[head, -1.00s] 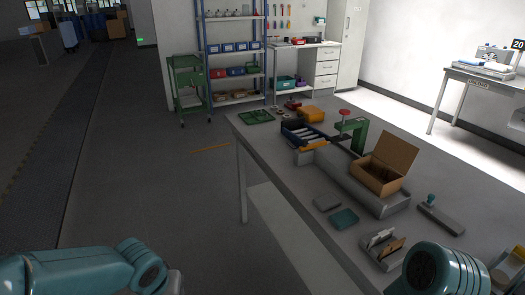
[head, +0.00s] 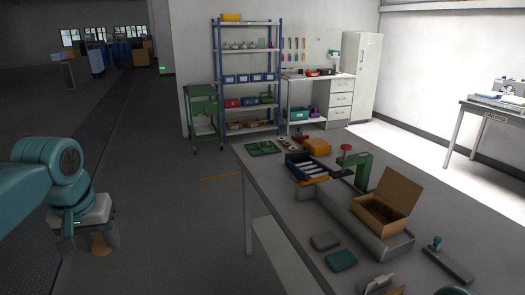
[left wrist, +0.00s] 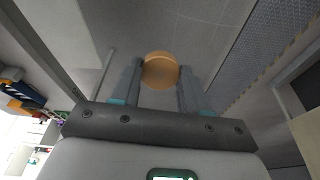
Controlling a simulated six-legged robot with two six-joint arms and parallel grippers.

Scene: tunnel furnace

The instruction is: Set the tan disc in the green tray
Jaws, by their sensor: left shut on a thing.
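The tan disc (head: 100,244) is held by my left gripper (head: 101,240) at the left of the head view, out over the floor and well away from the table. In the left wrist view the disc (left wrist: 160,70) sits between the two fingers of my left gripper (left wrist: 160,76), which are shut on it. The green tray (head: 263,148) lies at the far left corner of the grey table. It is shallow, and it looks empty.
The long grey table (head: 290,222) bears a blue bin (head: 306,168), a green press (head: 357,170), an open cardboard box (head: 385,207) and small blocks. A green cart (head: 203,115) and a shelf rack (head: 247,75) stand behind. The floor between my left arm and the table looks clear.

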